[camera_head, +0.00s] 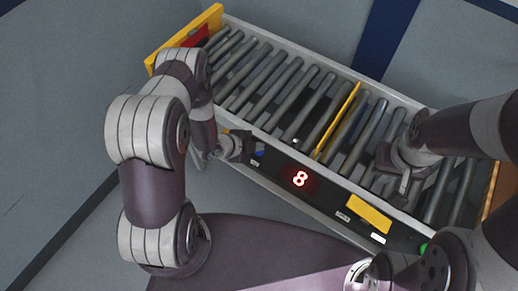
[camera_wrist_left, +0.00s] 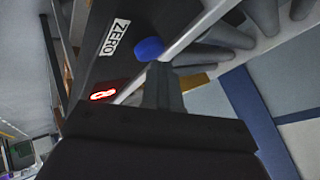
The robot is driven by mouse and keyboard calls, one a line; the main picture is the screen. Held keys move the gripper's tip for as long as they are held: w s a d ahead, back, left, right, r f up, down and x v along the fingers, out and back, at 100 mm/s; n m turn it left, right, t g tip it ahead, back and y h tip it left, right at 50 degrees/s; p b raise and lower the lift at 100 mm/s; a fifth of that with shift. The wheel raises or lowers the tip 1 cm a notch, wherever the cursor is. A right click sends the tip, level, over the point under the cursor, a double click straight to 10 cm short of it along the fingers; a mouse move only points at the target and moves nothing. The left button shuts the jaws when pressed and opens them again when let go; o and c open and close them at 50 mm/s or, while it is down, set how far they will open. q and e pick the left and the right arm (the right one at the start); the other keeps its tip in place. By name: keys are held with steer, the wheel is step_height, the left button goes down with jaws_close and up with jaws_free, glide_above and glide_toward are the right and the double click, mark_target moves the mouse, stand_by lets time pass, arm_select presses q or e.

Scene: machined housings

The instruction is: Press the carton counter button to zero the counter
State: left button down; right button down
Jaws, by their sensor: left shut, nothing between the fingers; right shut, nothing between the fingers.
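The counter display (camera_head: 300,179) on the conveyor's black front panel shows a red 8. It also shows in the left wrist view (camera_wrist_left: 103,92). The blue button (camera_wrist_left: 149,48) sits beside a white ZERO label (camera_wrist_left: 114,37); in the head view it is a small blue spot (camera_head: 260,153). My left gripper (camera_head: 248,146) is shut and empty, right by the button. In the left wrist view its fingertips (camera_wrist_left: 159,68) reach the button's lower edge; I cannot tell whether they touch it. My right gripper (camera_head: 402,191) is shut and empty over the rollers at the right.
The roller conveyor (camera_head: 285,88) runs from upper left to lower right, with a yellow end plate (camera_head: 184,37) and a yellow bar (camera_head: 338,121) across it. The panel also carries a yellow plate (camera_head: 369,214) and a green button (camera_head: 424,249). Floor lies clear behind.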

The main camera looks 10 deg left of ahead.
arm_select(q)
steer(key=shift+f+b, duration=0.3)
steer(key=shift+f, duration=0.05)
steer(key=shift+r, duration=0.15)
stand_by(0.4)
steer(key=shift+r+p, duration=0.75)
step_height(320, 180, up, 5)
steer(key=p, duration=0.4)
steer(key=shift+r, duration=0.1)
stand_by(0.5)
